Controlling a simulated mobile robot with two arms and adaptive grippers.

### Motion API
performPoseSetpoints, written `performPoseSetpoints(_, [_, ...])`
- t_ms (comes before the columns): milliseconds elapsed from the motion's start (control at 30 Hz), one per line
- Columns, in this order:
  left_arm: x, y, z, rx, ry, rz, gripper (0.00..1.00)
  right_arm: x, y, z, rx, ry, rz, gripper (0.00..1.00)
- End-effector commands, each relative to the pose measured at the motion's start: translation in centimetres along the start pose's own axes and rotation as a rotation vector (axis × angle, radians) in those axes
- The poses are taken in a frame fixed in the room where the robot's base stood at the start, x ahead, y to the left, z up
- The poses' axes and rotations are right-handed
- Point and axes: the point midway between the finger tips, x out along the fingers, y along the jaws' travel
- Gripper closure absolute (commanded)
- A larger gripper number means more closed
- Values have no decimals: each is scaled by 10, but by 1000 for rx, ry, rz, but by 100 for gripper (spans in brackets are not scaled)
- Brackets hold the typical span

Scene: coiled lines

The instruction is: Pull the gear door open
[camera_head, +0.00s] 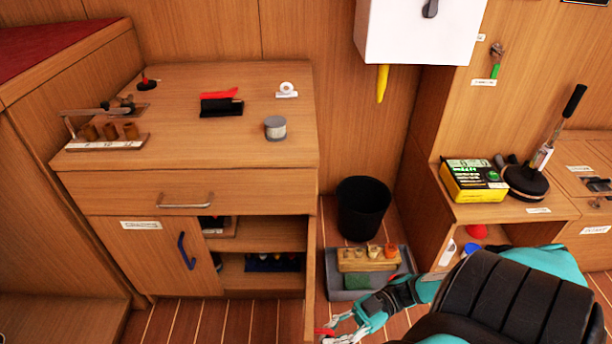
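A wooden cabinet has a labelled left door (160,262) with a blue handle (187,251); this door is shut. To its right the shelves stand exposed. A narrow upright panel (311,270), seen nearly edge-on, runs down at the opening's right side and looks like a door swung out. I cannot tell which door is the gear door. My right gripper (330,329) is low beside this panel, at the bottom edge. A small red part shows by its fingertips, possibly a handle; whether they are closed on it is unclear. My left gripper is out of view.
A black bin (362,208) and a grey tray (335,270) with a wooden block rack stand right of the panel. A drawer (240,190) above the shelves is shut. A yellow box (473,181) sits on the right counter. Some plank floor shows before the cabinet.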

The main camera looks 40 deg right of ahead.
Motion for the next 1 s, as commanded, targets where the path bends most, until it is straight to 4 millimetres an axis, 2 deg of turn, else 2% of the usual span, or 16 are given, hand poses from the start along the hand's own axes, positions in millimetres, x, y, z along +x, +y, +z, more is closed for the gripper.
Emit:
performPoseSetpoints(100, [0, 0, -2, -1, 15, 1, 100, -14, -2, -1, -2, -2, 12, 100])
performPoseSetpoints(300, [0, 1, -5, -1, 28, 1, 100, -25, -6, -1, -3, 0, 15, 100])
performPoseSetpoints(767, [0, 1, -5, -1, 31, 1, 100, -28, -7, -1, -4, 1, 16, 100])
performPoseSetpoints(800, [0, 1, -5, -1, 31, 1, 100, -28, -7, -1, -4, 1, 16, 99])
performPoseSetpoints(967, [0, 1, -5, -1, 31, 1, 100, -28, -8, -1, -3, 0, 14, 79])
performPoseSetpoints(1000, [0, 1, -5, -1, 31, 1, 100, -28, -8, -1, -3, 0, 13, 79])
